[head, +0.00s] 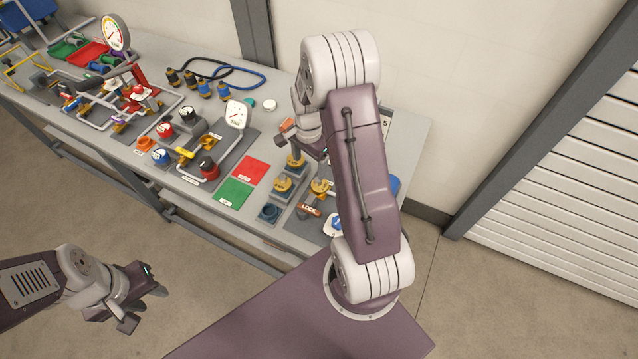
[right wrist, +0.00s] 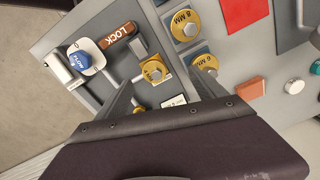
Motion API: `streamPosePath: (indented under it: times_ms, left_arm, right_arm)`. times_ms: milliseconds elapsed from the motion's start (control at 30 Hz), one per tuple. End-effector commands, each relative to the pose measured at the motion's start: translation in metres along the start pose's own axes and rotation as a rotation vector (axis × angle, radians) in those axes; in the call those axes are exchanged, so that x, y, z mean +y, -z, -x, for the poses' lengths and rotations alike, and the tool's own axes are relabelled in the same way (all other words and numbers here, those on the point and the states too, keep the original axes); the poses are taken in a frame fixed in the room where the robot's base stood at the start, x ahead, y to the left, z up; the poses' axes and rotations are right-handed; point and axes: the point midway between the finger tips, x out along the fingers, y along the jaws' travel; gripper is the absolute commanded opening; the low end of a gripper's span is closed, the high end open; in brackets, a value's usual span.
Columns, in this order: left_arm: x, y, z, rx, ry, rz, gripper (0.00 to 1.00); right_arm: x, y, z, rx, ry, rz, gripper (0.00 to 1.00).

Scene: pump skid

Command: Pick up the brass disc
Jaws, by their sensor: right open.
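Several round brass pieces show, and I cannot tell for sure which is the brass disc. In the right wrist view a brass disc marked 8 MM (right wrist: 185,24) and one marked 6 MM (right wrist: 204,66) sit on grey blocks. They also show in the head view, one nearer (head: 283,184) and one further back (head: 295,160). Another brass piece with a hex top (right wrist: 154,70) sits on the grey panel between my right fingers' directions. My right gripper (right wrist: 163,92) is open and empty above the panel. My left gripper (head: 143,304) is open and empty, off the bench.
Red (head: 251,170) and green (head: 235,194) squares lie left. Gauges, valves and pipes crowd the bench further left.

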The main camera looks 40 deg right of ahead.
Motion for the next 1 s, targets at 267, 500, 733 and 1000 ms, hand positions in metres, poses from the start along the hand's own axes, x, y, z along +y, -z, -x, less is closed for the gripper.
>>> streamPosePath:
  times_ms: [267,500,733,1000]
  left_arm:
    - [0.0,0.001,0.01,0.0,0.0,0.0,0.36]
    - [0.0,0.002,0.02,0.0,0.0,0.0,0.36]
    - [0.001,0.003,0.026,0.0,0.0,0.0,0.36]
    - [0.001,0.004,0.04,0.0,0.0,0.0,0.36]
  right_arm:
    - [0.015,0.027,-0.02,-0.02,-0.041,-0.119,0.8]
    - [0.016,0.025,-0.051,-0.021,-0.042,-0.115,0.8]
    - [0.017,0.025,-0.064,-0.02,-0.041,-0.114,0.8]
    - [0.019,0.025,-0.105,-0.02,-0.038,-0.113,0.8]
